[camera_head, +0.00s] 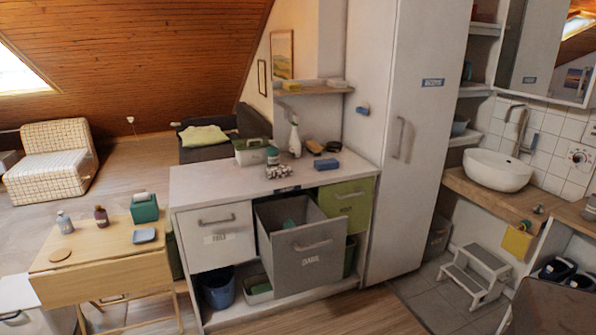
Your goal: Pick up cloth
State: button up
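Several things look like cloth, and I cannot tell which one the task means. A yellow-green cloth (204,136) lies on the dark sofa or bed (200,155) at the back. A small black-and-white patterned bundle, perhaps a crumpled cloth (279,171), lies on the white counter (215,185). A yellow cloth-like piece (517,241) hangs below the washbasin shelf at the right. Something teal (289,224) shows inside the pulled-out grey drawer (308,256), partly hidden by its walls. My gripper is not in view.
The counter also bears a spray bottle (295,138), a caddy (251,152) and a blue sponge-like block (326,164). A wooden side table (100,255) with bottles stands at left. The open drawer juts forward. A step stool (474,277) stands at right; floor (375,310) is clear in front.

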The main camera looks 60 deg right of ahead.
aim_at(279, 171)
jog(key=z, duration=0.5)
jog(key=i, duration=0.65)
jog(key=z, duration=0.3)
